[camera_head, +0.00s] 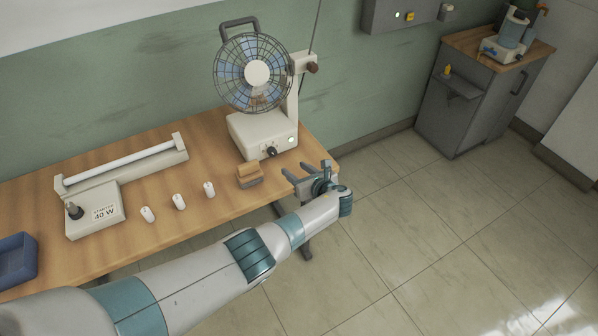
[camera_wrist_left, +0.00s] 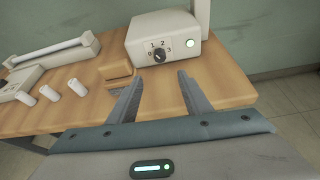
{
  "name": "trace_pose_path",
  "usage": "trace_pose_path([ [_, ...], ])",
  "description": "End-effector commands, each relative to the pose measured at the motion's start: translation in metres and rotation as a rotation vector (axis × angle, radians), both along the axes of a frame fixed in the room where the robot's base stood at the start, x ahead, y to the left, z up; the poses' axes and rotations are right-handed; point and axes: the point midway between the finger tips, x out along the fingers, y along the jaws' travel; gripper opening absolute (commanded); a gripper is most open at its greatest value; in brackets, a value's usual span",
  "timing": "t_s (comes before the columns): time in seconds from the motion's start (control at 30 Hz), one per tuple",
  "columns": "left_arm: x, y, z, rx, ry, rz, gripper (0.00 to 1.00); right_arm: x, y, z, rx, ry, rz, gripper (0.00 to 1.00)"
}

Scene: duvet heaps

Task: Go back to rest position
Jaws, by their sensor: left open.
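My left gripper (camera_head: 307,174) is stretched out over the right end of the wooden table, in front of the fan's base. Its two fingers are apart with nothing between them; they also show in the left wrist view (camera_wrist_left: 155,95). My left arm crosses the head view from the lower left. My right gripper is in neither view.
A caged fan (camera_head: 257,74) stands on the table (camera_head: 203,168). Left of the gripper are a small wooden block (camera_head: 249,176), several white cylinders (camera_head: 179,202), a tube lamp fixture (camera_head: 95,211) and a blue bin (camera_head: 16,260). A grey cabinet (camera_head: 462,117) stands back right. The right floor is clear.

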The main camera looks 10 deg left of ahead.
Motion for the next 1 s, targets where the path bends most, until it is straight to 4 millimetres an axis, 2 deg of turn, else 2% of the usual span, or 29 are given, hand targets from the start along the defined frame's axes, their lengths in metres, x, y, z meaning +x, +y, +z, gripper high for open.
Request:
trace_pose_path([
  [0.47,0.000,0.000,0.000,0.000,0.000,0.000,0.45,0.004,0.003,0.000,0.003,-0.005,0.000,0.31],
  [0.63,-0.006,0.002,-0.015,-0.026,0.010,0.007,0.45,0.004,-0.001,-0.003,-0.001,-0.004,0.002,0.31],
  [0.77,-0.022,0.007,-0.051,-0.092,0.031,0.027,0.45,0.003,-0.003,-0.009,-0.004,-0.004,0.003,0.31],
  [0.87,-0.042,0.012,-0.093,-0.176,0.056,0.057,0.45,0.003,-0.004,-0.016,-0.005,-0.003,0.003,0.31],
  [1.0,-0.083,0.020,-0.164,-0.331,0.095,0.127,0.45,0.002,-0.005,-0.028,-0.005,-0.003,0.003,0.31],
])
